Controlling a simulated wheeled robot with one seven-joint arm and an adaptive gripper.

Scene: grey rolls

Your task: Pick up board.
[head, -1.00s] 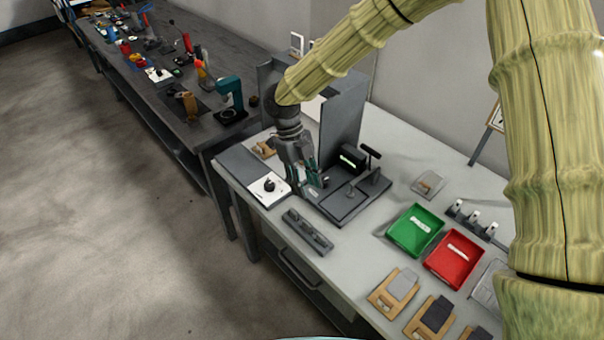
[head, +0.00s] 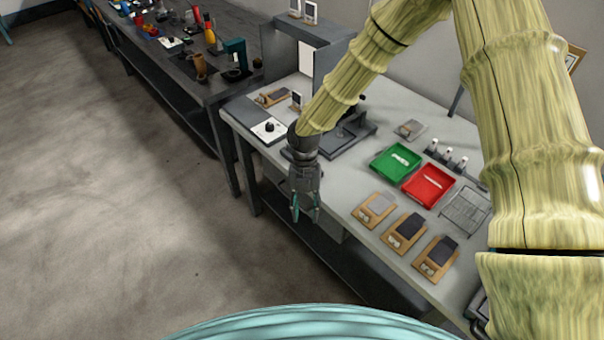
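Three small wooden boards with grey or dark plates on them lie in a row at the front right of the light table: one with a light grey plate (head: 375,210), a middle one with a dark plate (head: 405,232) and a near one (head: 436,258). Another small wooden piece (head: 271,98) lies at the table's far left. I cannot tell which one the task calls the board. My gripper (head: 306,212) points down by the table's front edge, left of the row and apart from it. Its teal-tipped fingers are spread, with nothing visible between them.
A green tray (head: 395,162) and a red tray (head: 429,185) stand behind the row, with a wire rack (head: 466,209) at right. A white plate with a black knob (head: 268,130) is at left. My arm partly hides the dark fixture (head: 347,133). Floor at left is clear.

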